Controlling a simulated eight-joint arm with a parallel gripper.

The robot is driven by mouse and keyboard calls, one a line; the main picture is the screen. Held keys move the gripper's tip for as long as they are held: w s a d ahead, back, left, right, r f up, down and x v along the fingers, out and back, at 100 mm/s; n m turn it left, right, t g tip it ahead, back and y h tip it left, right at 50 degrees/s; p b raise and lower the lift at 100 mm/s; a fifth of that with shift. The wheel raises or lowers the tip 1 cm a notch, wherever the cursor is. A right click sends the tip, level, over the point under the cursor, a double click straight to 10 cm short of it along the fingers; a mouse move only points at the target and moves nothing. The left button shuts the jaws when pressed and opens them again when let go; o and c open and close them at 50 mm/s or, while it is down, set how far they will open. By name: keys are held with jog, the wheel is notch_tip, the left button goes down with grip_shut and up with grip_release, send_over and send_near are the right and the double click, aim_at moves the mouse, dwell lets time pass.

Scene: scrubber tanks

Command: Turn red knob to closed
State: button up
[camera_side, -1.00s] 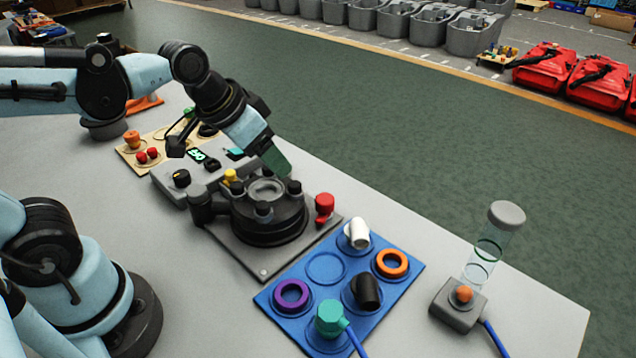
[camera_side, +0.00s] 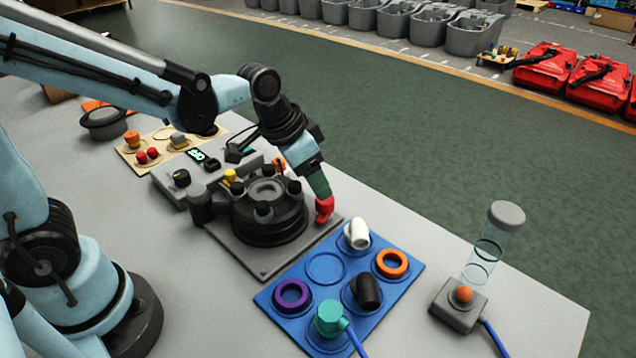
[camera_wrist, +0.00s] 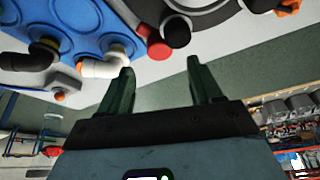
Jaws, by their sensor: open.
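The red knob (camera_side: 324,209) sits at the right corner of the grey base plate (camera_side: 262,268), beside the round black vessel (camera_side: 268,228). My gripper (camera_side: 321,192) points down at the knob, and in the side view its green fingers overlap the knob's top. In the wrist view the red knob (camera_wrist: 159,48) shows just beyond the gap between the two spread green fingertips of my gripper (camera_wrist: 160,67). The fingers are open with nothing between them. Whether a finger touches the knob cannot be told.
A blue tray (camera_side: 276,306) with a white elbow (camera_side: 357,234), black elbow (camera_side: 366,291), orange ring (camera_side: 391,263) and purple ring (camera_side: 291,294) lies close in front. A grey box with an orange button (camera_side: 464,294) stands to the right. A control panel (camera_side: 172,187) is left of the vessel.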

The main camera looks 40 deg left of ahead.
aim_at(323, 209)
jog(key=shift+x, duration=3)
jog(key=shift+c, duration=0.4)
jog(key=c, duration=1)
